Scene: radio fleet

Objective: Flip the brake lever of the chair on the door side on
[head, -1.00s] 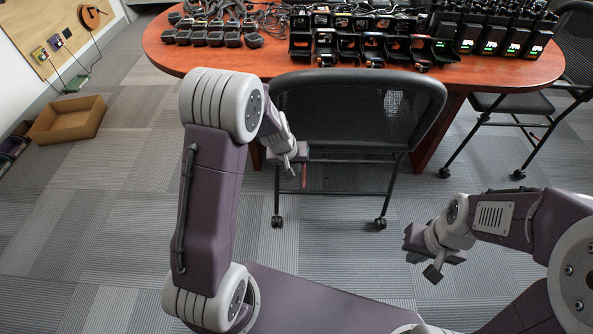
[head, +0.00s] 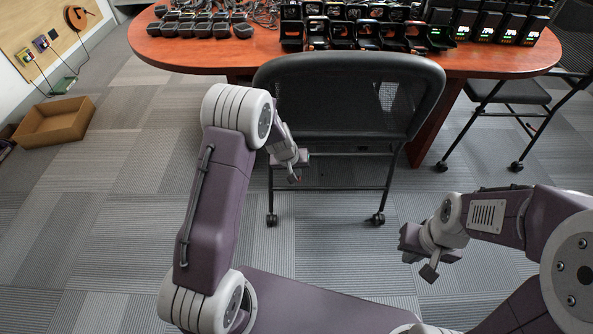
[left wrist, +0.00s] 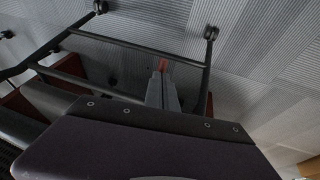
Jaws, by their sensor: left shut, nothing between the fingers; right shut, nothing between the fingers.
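A black folding chair (head: 345,105) with a mesh back and casters stands at the table in the middle of the head view. My left gripper (head: 293,176) is shut and empty beside the chair's left side, near its frame. In the left wrist view, a red piece that looks like the brake lever (left wrist: 163,65) shows at the tip of my left gripper (left wrist: 165,88), against the chair frame (left wrist: 135,47). I cannot tell whether they touch, or the lever's position. My right gripper (head: 432,262) is shut and empty over the floor, away from the chair.
The red-brown table (head: 190,52) carries several radios and chargers (head: 365,35). A second black chair (head: 508,92) stands at the right. An open cardboard box (head: 55,122) lies on the floor at the left. No door is visible.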

